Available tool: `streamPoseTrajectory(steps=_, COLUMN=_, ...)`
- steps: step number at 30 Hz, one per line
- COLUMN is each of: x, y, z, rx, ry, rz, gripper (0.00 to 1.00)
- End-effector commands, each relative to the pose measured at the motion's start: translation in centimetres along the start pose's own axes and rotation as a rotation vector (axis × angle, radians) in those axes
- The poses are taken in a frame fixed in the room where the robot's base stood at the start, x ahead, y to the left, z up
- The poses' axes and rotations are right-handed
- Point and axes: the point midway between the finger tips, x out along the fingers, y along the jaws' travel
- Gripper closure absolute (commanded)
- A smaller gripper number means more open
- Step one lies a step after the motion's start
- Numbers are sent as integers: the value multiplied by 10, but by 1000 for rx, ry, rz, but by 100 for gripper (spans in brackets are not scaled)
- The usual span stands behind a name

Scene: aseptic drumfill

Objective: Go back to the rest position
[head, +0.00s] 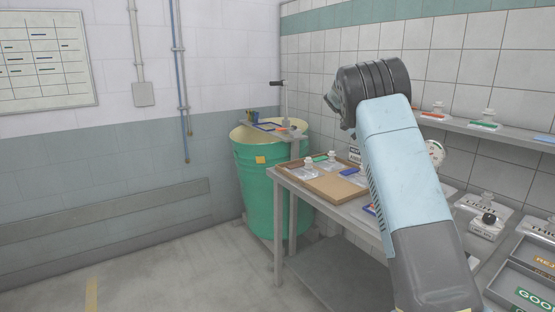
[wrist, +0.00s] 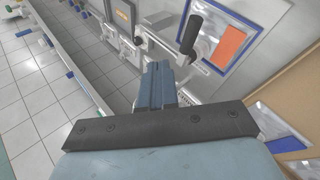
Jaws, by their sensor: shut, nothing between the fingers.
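My gripper (wrist: 160,82) shows in the wrist view with its blue-grey fingers together and nothing between them. It is above a bench, close to a clear bag with an orange label (wrist: 231,44) and a black handle (wrist: 188,36). In the head view my arm rises from the lower right over the bench, and its dark wrist end is near the back wall. The fingers cannot be made out clearly there.
A green drum (head: 266,190) stands in the corner, left of the steel bench (head: 312,193). A cardboard tray (head: 335,188) with capped bags sits on the bench. A wall shelf (head: 490,128) holds more pouches. Dark trays (head: 525,278) lie at right. Floor at left is clear.

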Motion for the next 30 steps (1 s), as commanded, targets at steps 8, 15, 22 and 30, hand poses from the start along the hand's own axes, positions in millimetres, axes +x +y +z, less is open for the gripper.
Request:
streamPoseTrajectory(steps=8, x=0, y=51, z=49, rx=-79, ry=37, rz=-194, gripper=100)
streamPoseTrajectory(steps=15, x=1, y=84, z=98, rx=-141, ry=90, rz=-346, gripper=100)
streamPoseTrajectory(steps=22, x=4, y=108, z=153, rx=-195, ry=160, rz=-480, gripper=100)
streamPoseTrajectory(steps=30, x=12, y=127, z=222, rx=-248, ry=257, rz=-619, gripper=100)
